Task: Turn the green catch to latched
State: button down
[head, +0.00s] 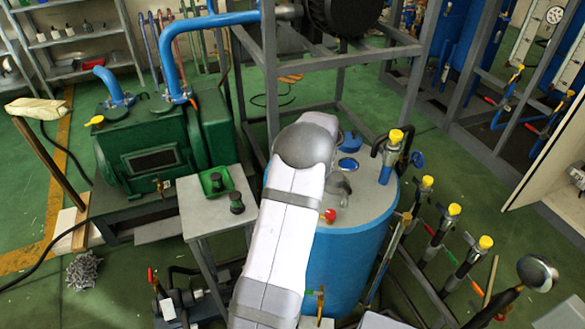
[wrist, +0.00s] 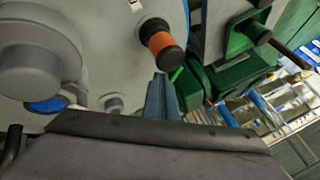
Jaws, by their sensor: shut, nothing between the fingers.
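In the wrist view my gripper (wrist: 162,85) is shut and empty, its grey-blue fingers pointing up the picture. An orange and dark round knob (wrist: 160,42) on the tank lid is just above the fingertips. In the head view my arm covers the gripper, and no green catch can be made out on the tank.
The blue tank (head: 335,270) has pipes and a red knob (head: 329,215) on its lid. A grey frame rises behind; yellow-capped valves (head: 454,210) stand right.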

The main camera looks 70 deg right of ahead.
jog(key=shift+w+d+f+n+t+y+b, duration=0.15)
jog(key=shift+d+n+y+b, duration=0.1)
jog(key=shift+n+b, duration=0.2)
jog(key=shift+d+f+n+t+y+b, duration=0.15)
jog(key=shift+d+n+y+b, duration=0.1)
jog(key=shift+n+b, duration=0.2)
jog(key=n, duration=0.1)
jog(key=y, duration=0.1)
jog(key=n, duration=0.1)
jog(key=shift+w+d+r+n+y, duration=0.2)
jog(key=shift+d+n+y, duration=0.05)
jog(key=shift+n+y, duration=0.05)
jog(key=shift+w+d, duration=0.1)
jog(key=shift+w+d+r+b, duration=0.1)
jog(key=shift+w+d+b, duration=0.05)
jog(key=shift+b, duration=0.15)
dwell(0.8)
